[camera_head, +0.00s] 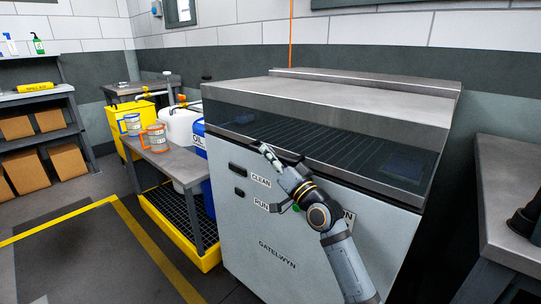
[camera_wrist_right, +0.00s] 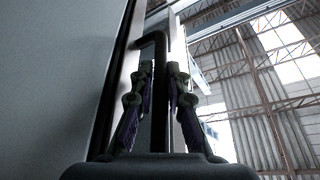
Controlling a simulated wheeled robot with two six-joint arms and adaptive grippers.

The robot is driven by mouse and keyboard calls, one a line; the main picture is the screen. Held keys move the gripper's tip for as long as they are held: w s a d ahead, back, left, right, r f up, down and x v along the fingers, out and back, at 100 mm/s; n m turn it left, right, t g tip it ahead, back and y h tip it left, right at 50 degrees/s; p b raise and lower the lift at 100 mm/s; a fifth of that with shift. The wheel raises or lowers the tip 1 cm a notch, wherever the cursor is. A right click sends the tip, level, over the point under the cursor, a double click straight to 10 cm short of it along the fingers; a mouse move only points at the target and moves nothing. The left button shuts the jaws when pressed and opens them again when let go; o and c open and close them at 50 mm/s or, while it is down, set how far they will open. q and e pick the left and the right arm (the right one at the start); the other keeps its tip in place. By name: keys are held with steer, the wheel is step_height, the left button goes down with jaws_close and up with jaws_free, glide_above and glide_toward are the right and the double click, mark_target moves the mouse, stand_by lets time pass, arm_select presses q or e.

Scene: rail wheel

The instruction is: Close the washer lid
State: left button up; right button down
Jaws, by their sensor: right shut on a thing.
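The washer (camera_head: 300,240) is a large pale grey cabinet lettered GATELWYN. Its lid (camera_head: 320,98) has a steel top and a dark glass front panel (camera_head: 320,145), and lies low over the cabinet. I cannot tell whether a gap is left under its front edge. My right gripper (camera_head: 268,152) is at the lower front edge of the lid, left of its middle. In the right wrist view the fingers (camera_wrist_right: 160,78) stand either side of a dark bar handle (camera_wrist_right: 158,110) and are shut on it. My left gripper is not in view.
A side bench (camera_head: 170,155) with orange and blue-rimmed containers stands left of the washer, beside a yellow spill tray (camera_head: 190,230). A blue drum (camera_head: 200,135) is close to the washer's left side. Another bench (camera_head: 515,210) stands at right. The floor at front left is clear.

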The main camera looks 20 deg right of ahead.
steer(key=shift+f, duration=0.3)
steer(key=shift+r, duration=0.1)
steer(key=c, duration=1.6)
jaws_free()
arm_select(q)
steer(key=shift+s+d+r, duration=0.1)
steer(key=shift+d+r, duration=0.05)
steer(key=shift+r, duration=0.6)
arm_select(e)
steer(key=shift+d, duration=0.1)
steer(key=shift+v, duration=3.75)
